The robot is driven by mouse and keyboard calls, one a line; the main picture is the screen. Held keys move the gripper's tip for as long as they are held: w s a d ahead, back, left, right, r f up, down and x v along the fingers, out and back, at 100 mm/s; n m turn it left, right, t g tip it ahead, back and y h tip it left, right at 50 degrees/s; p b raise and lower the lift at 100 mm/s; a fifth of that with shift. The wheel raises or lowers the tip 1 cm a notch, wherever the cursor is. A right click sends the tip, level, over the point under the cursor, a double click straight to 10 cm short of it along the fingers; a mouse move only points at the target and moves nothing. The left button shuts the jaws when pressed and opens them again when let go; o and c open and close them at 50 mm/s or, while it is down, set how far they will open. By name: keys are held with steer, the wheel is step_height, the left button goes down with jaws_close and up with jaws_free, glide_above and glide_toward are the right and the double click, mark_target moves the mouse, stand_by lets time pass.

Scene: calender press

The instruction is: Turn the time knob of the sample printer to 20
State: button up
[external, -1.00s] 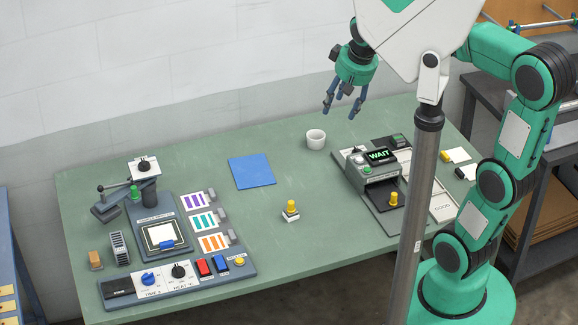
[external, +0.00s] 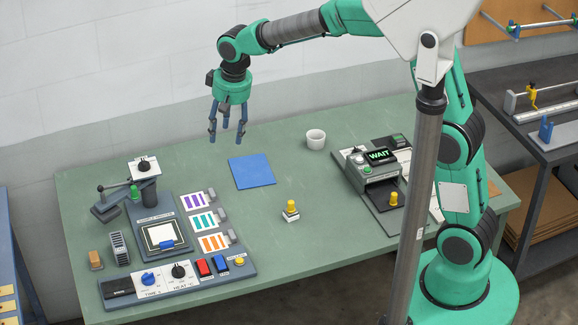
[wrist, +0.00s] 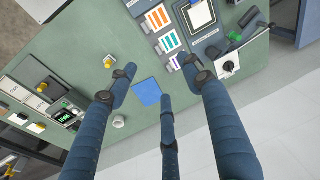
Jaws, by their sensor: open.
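The sample printer (external: 178,285) stands at the front left of the green table. Its control panel carries a blue time knob (external: 148,278) at the left and a black heat knob (external: 178,271) beside it. The time knob's exact setting is too small to read. My gripper (external: 228,138) is open and empty, fingers pointing down, high above the back of the table near the blue sheet (external: 252,172). In the wrist view my gripper's three spread fingers (wrist: 160,85) show with nothing between them. The printer's platen is at the top of that view, and its time knob is not visible there.
A yellow-knobbed weight (external: 291,210), a white cup (external: 316,139) and a tester reading WAIT (external: 380,156) stand further right. The mid-table is mostly clear.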

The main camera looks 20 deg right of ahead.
steer(key=s+a+f+g+p, duration=0.1)
steer(key=a+f, duration=0.4)
steer(key=a, duration=0.3)
steer(key=s+a+f+p, duration=0.1)
steer(key=a+f, duration=0.4)
steer(key=a, duration=0.4)
steer(key=n+h+p, duration=0.1)
steer(key=p, duration=0.1)
glide_above(147, 275)
step_height(147, 275, down, 12)
steer(key=shift+f+g, duration=0.15)
steer(key=shift+g, duration=0.15)
steer(key=shift+f, duration=0.1)
step_height(147, 275, down, 14)
steer(key=shift+r, duration=0.15)
steer(key=shift+c, duration=0.5)
steer(key=c, duration=1.1)
